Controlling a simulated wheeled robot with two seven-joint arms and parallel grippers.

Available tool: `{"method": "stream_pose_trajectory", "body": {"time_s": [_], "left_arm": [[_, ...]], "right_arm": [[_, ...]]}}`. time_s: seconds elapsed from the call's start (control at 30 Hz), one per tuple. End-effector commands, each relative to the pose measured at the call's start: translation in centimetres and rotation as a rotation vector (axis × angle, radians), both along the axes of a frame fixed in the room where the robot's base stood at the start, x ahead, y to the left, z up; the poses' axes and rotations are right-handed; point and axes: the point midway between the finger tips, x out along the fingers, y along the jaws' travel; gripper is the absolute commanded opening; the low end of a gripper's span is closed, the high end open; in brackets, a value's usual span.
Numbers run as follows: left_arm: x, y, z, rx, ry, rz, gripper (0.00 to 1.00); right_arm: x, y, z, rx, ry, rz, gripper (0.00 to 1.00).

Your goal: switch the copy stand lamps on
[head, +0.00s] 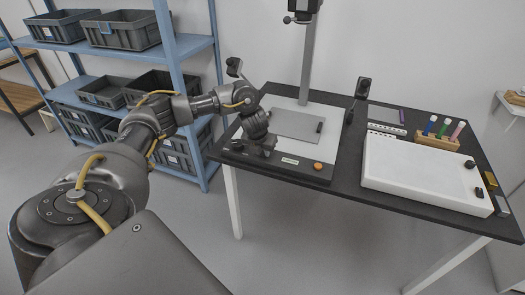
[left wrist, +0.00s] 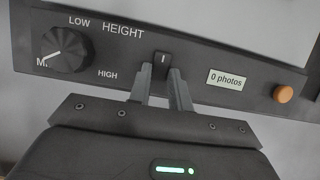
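The copy stand (head: 309,60) stands on the dark table with its column at the back and a grey plate on its white base. Its left lamp (head: 234,67) and right lamp (head: 361,87) show no clear glow. My left gripper (head: 262,146) is over the left part of the stand's front panel. In the left wrist view, a small black rocker switch (left wrist: 161,58) marked "I" sits in the panel's middle. My left gripper's fingers (left wrist: 162,77) are apart and empty, just below the switch; I cannot tell whether they touch it. My right gripper is not in view.
Left of the switch is a black height knob (left wrist: 66,48); right are a "0 photos" display (left wrist: 228,80) and an orange button (left wrist: 283,94). A white light box (head: 425,173) and pens in a wooden holder (head: 437,140) are at right. Blue shelves (head: 190,45) stand at left.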

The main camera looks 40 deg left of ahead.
Motion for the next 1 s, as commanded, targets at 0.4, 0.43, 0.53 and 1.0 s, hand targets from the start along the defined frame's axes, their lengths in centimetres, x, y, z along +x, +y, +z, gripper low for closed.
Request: {"method": "stream_pose_trajectory", "body": {"time_s": [0.4, 0.43, 0.53, 1.0], "left_arm": [[0.4, 0.1, 0.5, -0.024, 0.074, 0.004, 0.00], [0.4, 0.2, 0.6, -0.031, 0.096, 0.004, 0.00], [0.7, 0.2, 0.7, -0.055, 0.167, 0.003, 0.00], [1.1, 0.3, 0.5, -0.127, 0.371, 0.000, 0.00]], "right_arm": [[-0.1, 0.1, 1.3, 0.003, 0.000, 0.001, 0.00], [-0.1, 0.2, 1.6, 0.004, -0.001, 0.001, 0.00], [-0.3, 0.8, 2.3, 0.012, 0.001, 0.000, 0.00], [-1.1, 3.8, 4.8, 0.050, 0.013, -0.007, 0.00]]}}
